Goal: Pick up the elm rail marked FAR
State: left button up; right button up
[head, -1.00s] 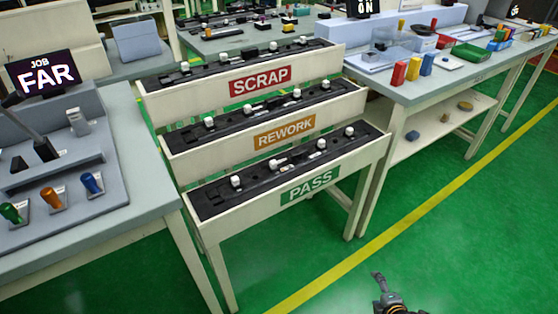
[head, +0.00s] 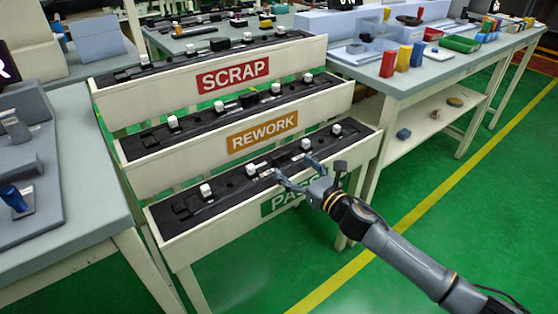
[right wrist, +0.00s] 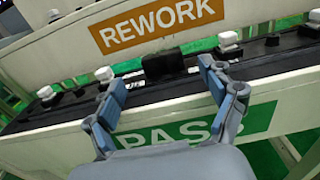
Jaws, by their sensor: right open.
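No rail with a readable FAR mark shows, and I cannot tell which piece is the elm rail. Dark strips with white knobs lie in the tiered trays labelled SCRAP (head: 120,100), REWORK (head: 190,160) and PASS (head: 215,230). My right gripper (head: 296,168) is open over the front edge of the PASS tray. In the right wrist view its fingers (right wrist: 160,78) are spread with nothing held between them, and a small black block (right wrist: 165,63) shows beyond the gap. My left gripper is not in view.
A grey bench (head: 85,215) with a blue-handled piece (head: 14,198) stands at left. Green floor (head: 480,220) with a yellow line is free in front.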

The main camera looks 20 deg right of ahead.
aim_at(280, 153)
jog(key=shift+r+x, duration=0.2)
jog(key=shift+x, duration=3.3)
jog(key=shift+d, duration=0.1)
jog(key=c, duration=1.5)
jog(key=shift+r, duration=0.2)
